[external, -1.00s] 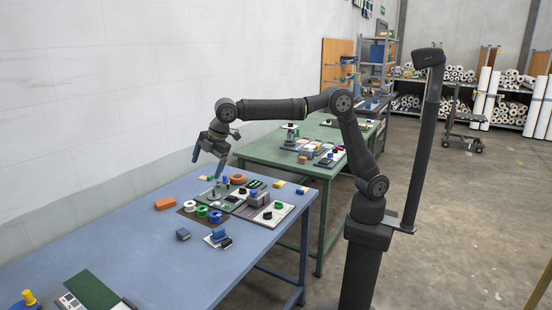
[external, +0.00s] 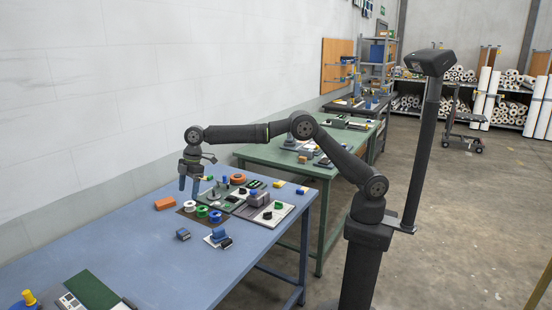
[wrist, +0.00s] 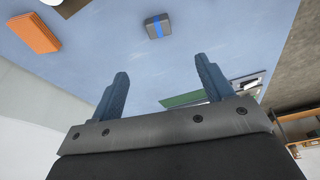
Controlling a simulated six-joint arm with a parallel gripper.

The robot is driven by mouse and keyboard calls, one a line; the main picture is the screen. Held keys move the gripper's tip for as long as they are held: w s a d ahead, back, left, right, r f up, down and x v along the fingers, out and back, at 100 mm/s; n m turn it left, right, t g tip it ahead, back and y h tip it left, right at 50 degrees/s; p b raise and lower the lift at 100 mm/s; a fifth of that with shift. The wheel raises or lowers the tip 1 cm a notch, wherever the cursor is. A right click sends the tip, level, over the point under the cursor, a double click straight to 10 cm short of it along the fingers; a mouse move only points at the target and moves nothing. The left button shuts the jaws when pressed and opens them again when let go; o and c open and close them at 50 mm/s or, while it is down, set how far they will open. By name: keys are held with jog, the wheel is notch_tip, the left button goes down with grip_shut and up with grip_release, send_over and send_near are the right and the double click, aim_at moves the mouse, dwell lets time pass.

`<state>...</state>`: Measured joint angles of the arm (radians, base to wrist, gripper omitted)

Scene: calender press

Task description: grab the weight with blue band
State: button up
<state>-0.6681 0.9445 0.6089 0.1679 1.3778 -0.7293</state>
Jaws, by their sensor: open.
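The gripper is apart from the weight.
An orange block (external: 165,203) lies near the wall side. White, green and blue spools (external: 215,217) stand on a dark mat to the right of the weight. Another blue-and-dark item (external: 219,237) lies front right. The table's left middle is clear.

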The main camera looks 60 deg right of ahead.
aim_at(183, 231)
jog(key=x, duration=1.8)
jog(key=shift+d, duration=0.1)
jog(key=shift+w+r, duration=0.1)
jog(key=c, duration=1.4)
